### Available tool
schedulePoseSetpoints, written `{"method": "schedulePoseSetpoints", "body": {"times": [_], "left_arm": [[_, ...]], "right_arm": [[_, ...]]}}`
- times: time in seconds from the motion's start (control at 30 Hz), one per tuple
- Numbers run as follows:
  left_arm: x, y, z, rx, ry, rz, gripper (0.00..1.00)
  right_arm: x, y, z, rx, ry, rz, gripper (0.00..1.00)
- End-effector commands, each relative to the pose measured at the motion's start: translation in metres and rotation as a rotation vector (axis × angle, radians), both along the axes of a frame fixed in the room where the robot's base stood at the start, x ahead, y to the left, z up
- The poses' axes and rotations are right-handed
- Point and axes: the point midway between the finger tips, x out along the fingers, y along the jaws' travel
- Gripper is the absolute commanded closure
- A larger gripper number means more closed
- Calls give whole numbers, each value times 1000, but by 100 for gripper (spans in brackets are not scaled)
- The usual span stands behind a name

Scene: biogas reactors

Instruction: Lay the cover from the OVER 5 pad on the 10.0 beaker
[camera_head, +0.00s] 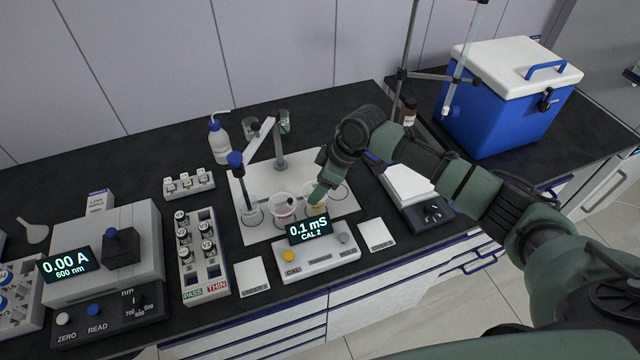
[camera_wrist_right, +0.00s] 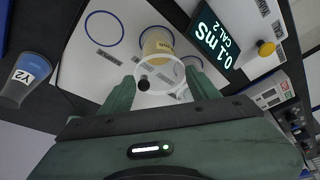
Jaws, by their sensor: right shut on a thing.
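In the right wrist view, a clear round cover (camera_wrist_right: 160,73) with a dark knob lies between the fingertips of my right gripper (camera_wrist_right: 160,82), which is shut on it. In the head view my right gripper (camera_head: 317,192) points down at the row of beakers, partly hiding the yellow one. That beaker (camera_wrist_right: 157,41) shows beyond the cover. Whether the cover touches a beaker, I cannot tell. Beaker values are unreadable. The OVER 5 pad (camera_head: 378,236) looks bare. My left gripper is out of view.
The meter (camera_head: 316,258) reads 0.1 mS in front of the beakers. A probe stand (camera_head: 280,163) rises behind them, with a blue-topped probe (camera_head: 235,160) at the left beaker.

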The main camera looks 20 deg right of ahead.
Motion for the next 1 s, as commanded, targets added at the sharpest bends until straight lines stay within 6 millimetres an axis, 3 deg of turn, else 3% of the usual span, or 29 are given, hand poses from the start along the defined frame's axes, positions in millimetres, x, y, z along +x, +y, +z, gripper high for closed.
{"method": "schedulePoseSetpoints", "body": {"times": [1.0], "left_arm": [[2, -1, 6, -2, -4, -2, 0]], "right_arm": [[0, 0, -1, 0, -1, 0, 79]]}}
